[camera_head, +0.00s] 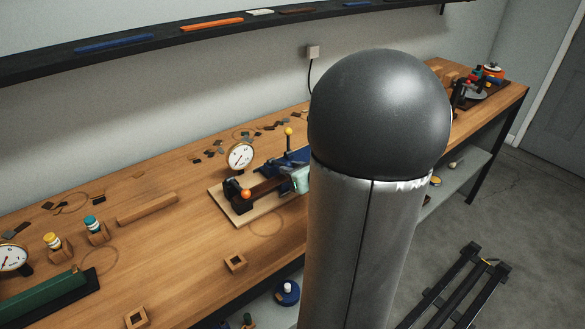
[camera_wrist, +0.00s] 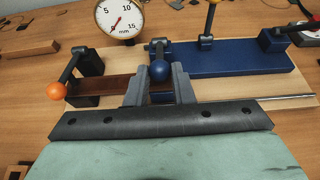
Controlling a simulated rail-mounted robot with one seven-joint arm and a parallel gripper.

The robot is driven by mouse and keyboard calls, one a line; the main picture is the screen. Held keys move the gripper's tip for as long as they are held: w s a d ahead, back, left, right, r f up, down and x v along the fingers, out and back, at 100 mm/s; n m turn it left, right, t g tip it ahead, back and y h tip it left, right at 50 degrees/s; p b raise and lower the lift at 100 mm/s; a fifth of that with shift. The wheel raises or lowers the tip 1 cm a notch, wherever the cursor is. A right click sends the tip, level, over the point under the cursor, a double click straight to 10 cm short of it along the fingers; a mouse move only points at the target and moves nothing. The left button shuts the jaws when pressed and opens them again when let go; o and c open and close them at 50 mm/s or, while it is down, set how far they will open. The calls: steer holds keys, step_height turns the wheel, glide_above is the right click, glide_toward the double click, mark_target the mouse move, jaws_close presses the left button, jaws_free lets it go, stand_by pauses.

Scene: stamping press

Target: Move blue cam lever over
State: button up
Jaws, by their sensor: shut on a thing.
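The blue cam lever (camera_wrist: 159,70) shows a round blue knob on a short dark arm at the left end of a blue block (camera_wrist: 232,58). My gripper (camera_wrist: 159,80) has its two grey fingers on either side of the knob, shut on it. In the head view the blue block (camera_head: 297,157) shows partly on its wooden base (camera_head: 226,205). The blue knob is hidden there, and my arm covers most of my gripper.
A lever with an orange knob (camera_wrist: 57,91) stands left of my gripper, and a yellow-knobbed lever (camera_head: 288,131) rises from the blue block. A round dial gauge (camera_wrist: 120,18) stands behind. Wooden blocks (camera_head: 235,262) lie toward the bench front. A metal rod (camera_wrist: 290,99) extends at the right.

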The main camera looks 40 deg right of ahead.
steer(key=shift+s+f+b, duration=0.15)
steer(key=shift+f+b, duration=0.4)
steer(key=shift+s+f+b, duration=0.15)
steer(key=shift+f+b, duration=0.35)
steer(key=shift+f, duration=0.05)
steer(key=o, duration=0.8)
steer(key=shift+r, duration=0.1)
steer(key=shift+o, duration=0.2)
